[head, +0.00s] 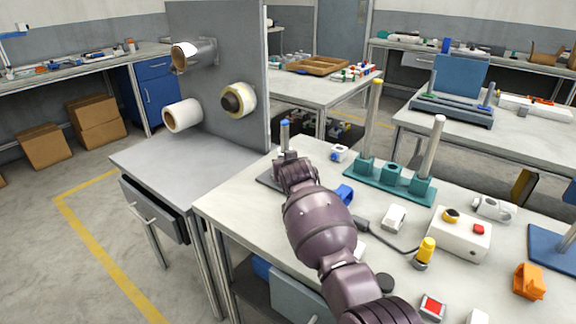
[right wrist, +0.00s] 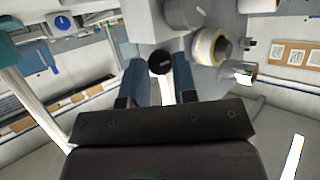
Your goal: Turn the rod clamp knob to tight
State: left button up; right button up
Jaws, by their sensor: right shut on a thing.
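My right gripper (head: 290,158) reaches across the near table to a short upright rod (head: 284,136) with a blue top, standing on a dark base plate (head: 266,178). In the right wrist view, the two blue fingers of my right gripper (right wrist: 159,78) are on either side of a round black knob (right wrist: 160,62), the rod clamp knob, and are shut on it. A pale block (right wrist: 148,22) shows just beyond the knob. In the head view the gripper hides the knob and most of the clamp. Which way the knob is turned cannot be told. My left gripper is not in view.
A teal stand (head: 390,184) with tall posts is right of the clamp. A blue part (head: 344,193) lies close to my right arm. A white box with buttons (head: 458,234) is farther right. A grey panel (head: 215,75) with rolls stands behind left.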

jog(key=shift+d+r+m+y+p, duration=0.1)
jog(key=shift+m+y+p, duration=0.3)
jog(key=shift+m+y, duration=0.7)
jog(key=shift+m, duration=0.3)
jog(key=shift+d+f+m+y, duration=0.1)
jog(key=shift+f+m+y, duration=0.1)
jog(key=shift+m+y, duration=0.25)
jog(key=o, duration=0.9)
jog(key=shift+o, duration=0.2)
jog(key=shift+r+p, duration=0.1)
jog(key=shift+p, duration=0.2)
